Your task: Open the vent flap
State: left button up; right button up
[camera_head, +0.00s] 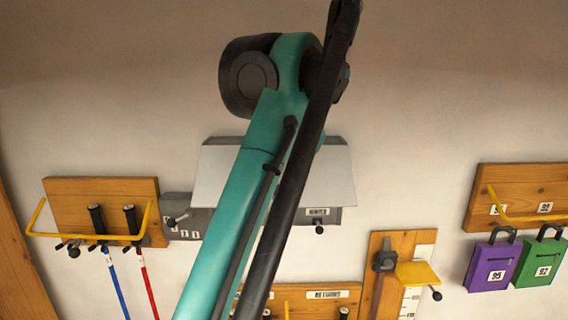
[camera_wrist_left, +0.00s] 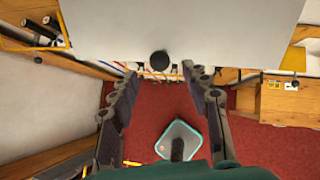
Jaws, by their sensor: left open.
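The vent flap looks like the pale grey panel (camera_head: 225,175) on the wall in the head view, sloping outward over a grey box; my arm covers its middle. In the left wrist view a large pale panel (camera_wrist_left: 200,28), which looks like the same flap, fills the top. A round black knob (camera_wrist_left: 160,62) shows at its lower edge. My left gripper (camera_wrist_left: 161,72) is open, one finger each side of the knob in the picture. I see no finger closed on the knob. My left fingertips cannot be made out in the head view. My right gripper is not seen.
A wooden rack (camera_head: 65,195) with a yellow bar and hanging tools is at left. Red floor (camera_wrist_left: 260,150) lies below.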

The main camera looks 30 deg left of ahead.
pick_arm(q)
jog(key=v, duration=0.5)
jog(key=shift+r, duration=0.1)
jog(key=shift+s, duration=0.1)
dwell(0.3)
jog(key=d+f+n+t+h+b, duration=0.1)
jog(key=d+f+n+h+b, duration=0.15)
jog(key=f+n+b, duration=1.35)
jog(key=d+f+m+h+b, duration=0.2)
jog(key=f+b, duration=0.6)
jog(key=f, duration=1.9)
jog(key=s+d+f+n+b, duration=0.2)
jog(key=f+b, duration=0.4)
jog(key=f, duration=0.9)
jog(key=s+d+f+n+h+b, duration=0.1)
jog(key=s+f+n+b, duration=0.3)
jog(key=f, duration=1.1)
jog(key=s+d+f+n+t+b, duration=0.1)
jog(key=s+d+f+n+b, duration=0.2)
jog(key=f, duration=1.3)
jog(key=s+n+b, duration=0.1)
jog(key=n+b, duration=0.2)
jog(key=b, duration=0.2)
jog(key=shift+n, duration=0.4)
